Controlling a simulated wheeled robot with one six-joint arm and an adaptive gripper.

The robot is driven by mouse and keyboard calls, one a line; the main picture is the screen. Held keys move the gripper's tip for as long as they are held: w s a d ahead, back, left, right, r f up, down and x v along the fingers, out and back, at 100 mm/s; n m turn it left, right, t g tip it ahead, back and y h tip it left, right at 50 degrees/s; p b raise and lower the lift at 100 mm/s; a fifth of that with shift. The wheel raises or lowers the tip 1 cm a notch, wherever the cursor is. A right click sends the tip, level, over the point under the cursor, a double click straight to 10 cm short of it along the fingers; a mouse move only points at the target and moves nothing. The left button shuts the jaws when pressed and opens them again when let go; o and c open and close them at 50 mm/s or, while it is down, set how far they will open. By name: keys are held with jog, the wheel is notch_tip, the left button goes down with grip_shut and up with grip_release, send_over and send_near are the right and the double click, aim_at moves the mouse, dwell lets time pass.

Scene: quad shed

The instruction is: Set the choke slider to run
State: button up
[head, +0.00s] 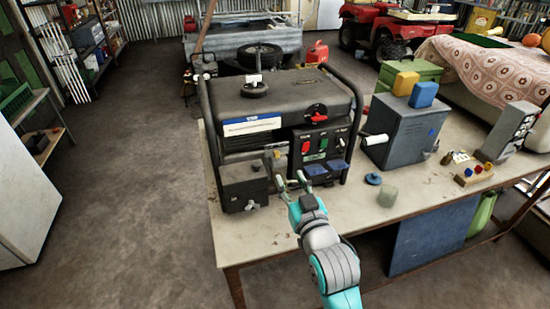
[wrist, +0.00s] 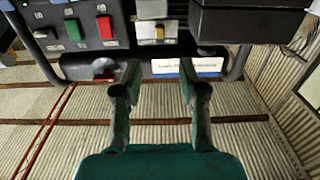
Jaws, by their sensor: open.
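The generator (head: 285,95) stands on the workbench with its control panel facing me. In the wrist view a pale metal plate (wrist: 150,10) with a small yellow knob (wrist: 159,33) shows on the generator's front; it looks like the choke slider, but I cannot read its markings or setting. My gripper (head: 292,180) is in front of the generator's lower front, between the grey box and the blue socket covers. In the wrist view my gripper (wrist: 159,75) is open and empty, its fingertips apart, with the yellow knob lined up between them.
A red switch (wrist: 104,27), a green switch (wrist: 73,29) and a red dial (wrist: 104,68) are beside the plate. A dark box (wrist: 250,22) juts out on the other side. A grey cabinet (head: 405,132) stands right of the generator. Bare bench top (head: 345,215) lies in front.

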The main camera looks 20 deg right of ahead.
aim_at(277, 155)
jog(key=w, duration=1)
jog(key=shift+s, duration=0.1)
grip_shut()
